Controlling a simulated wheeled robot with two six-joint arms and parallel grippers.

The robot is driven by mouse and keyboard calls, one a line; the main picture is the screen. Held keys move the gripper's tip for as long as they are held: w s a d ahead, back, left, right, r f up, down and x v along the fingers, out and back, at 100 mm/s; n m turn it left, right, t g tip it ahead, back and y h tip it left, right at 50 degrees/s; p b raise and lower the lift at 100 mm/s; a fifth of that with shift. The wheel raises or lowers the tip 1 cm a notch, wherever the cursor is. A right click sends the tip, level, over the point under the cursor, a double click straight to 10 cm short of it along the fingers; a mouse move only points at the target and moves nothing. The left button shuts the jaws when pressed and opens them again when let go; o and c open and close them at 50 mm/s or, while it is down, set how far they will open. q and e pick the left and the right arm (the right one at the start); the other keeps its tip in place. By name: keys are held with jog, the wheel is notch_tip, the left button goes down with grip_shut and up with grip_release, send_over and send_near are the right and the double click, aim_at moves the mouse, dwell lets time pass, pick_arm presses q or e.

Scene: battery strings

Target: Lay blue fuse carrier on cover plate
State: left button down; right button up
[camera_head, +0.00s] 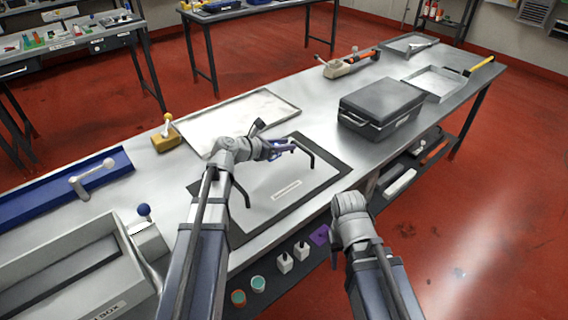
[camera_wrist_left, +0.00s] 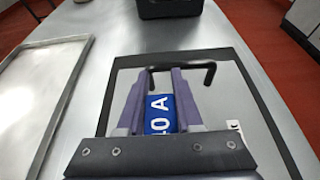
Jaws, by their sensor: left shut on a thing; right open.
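The blue fuse carrier (camera_wrist_left: 160,114) has white lettering and sits between the purple fingers of my left gripper (camera_wrist_left: 158,98) in the left wrist view. My left gripper (camera_head: 281,148) is shut on it, over the far part of the cover plate (camera_head: 264,207). The cover plate is a silver panel with black handles and a white label, framed in black. It also shows in the left wrist view (camera_wrist_left: 221,98). I cannot tell whether the carrier touches the plate. My right gripper (camera_head: 320,236) is open beside the bench's front edge; its fingers are only partly visible.
A black case (camera_head: 381,105) stands right of the plate. A shallow metal tray (camera_head: 236,119) lies behind it. A grey box (camera_head: 75,278) and a blue rail (camera_head: 62,189) occupy the left end.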

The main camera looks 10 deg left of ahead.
aim_at(284, 161)
pick_arm(q)
jog(key=shift+f+b, duration=1.75)
jog(key=shift+f, duration=0.35)
jog(key=shift+f, duration=0.25)
jog(key=c, duration=0.6)
grip_release()
jog(key=shift+r, duration=0.1)
jog(key=shift+r, duration=0.25)
jog(key=p+v, duration=0.4)
jog(key=v, duration=0.7)
jog(key=shift+s, duration=0.1)
jog(key=shift+s+a+p, duration=0.3)
